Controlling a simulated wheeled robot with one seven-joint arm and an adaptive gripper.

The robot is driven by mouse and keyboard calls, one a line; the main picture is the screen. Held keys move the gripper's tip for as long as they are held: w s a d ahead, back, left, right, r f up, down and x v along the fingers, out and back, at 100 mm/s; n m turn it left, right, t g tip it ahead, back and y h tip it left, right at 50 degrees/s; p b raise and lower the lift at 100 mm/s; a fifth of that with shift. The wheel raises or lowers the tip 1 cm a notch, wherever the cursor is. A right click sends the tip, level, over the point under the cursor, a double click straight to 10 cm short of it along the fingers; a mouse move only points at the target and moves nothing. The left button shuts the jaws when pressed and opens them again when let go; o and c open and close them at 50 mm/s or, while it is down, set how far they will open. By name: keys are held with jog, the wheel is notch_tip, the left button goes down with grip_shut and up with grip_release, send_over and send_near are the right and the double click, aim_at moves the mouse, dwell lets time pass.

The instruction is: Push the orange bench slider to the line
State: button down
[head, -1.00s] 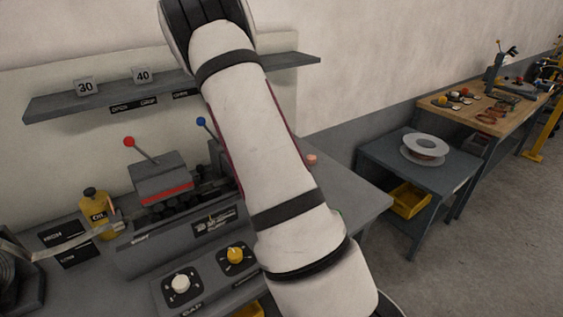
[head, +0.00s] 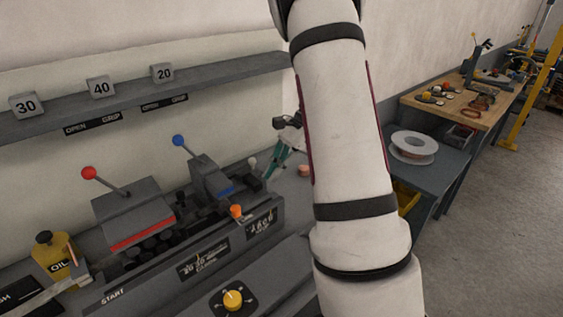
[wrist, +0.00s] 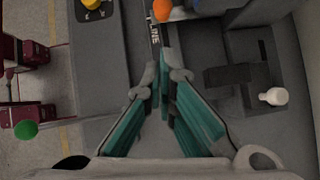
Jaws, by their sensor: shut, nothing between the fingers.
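The orange slider knob (head: 236,211) stands at the front edge of the grey bench fixture, right of the red-banded block. In the wrist view the orange knob (wrist: 162,9) is at the top edge, beyond my fingertips. A dark strip lettered LINE (wrist: 154,34) lies between the knob and my fingertips. My gripper (wrist: 163,72) is shut and empty, its teal fingers meeting at the tips. In the head view my gripper (head: 268,174) is beyond the knob, to its right, partly hidden by my arm. I see a gap between fingertips and knob; contact is not visible.
A red-knobbed lever (head: 89,173) and a blue-knobbed lever (head: 179,140) rise from the fixture. A white knob (wrist: 273,96) is right of my fingers. A yellow dial (head: 233,300) is in front. An oil can (head: 56,262) stands left, below a wall shelf (head: 215,72).

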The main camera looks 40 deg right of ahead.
send_near(250, 215)
jog(key=shift+p+x, duration=0.45)
jog(key=shift+x, duration=0.45)
jog(key=shift+w+a+f+p, duration=0.1)
jog(key=shift+w+a+p, duration=0.1)
jog(key=shift+a, duration=0.35)
jog(key=shift+w+a+f+p, duration=0.1)
jog(key=shift+a+p, duration=0.05)
jog(key=shift+a, duration=0.4)
jog(key=shift+w+a+f, duration=0.15)
jog(key=shift+a+f, duration=0.1)
jog(key=shift+a, duration=0.4)
jog(key=shift+a, duration=0.1)
jog(key=shift+w+a+f, duration=0.1)
jog(key=shift+a+f, duration=0.05)
jog(key=shift+a, duration=0.45)
jog(key=shift+d, duration=0.1)
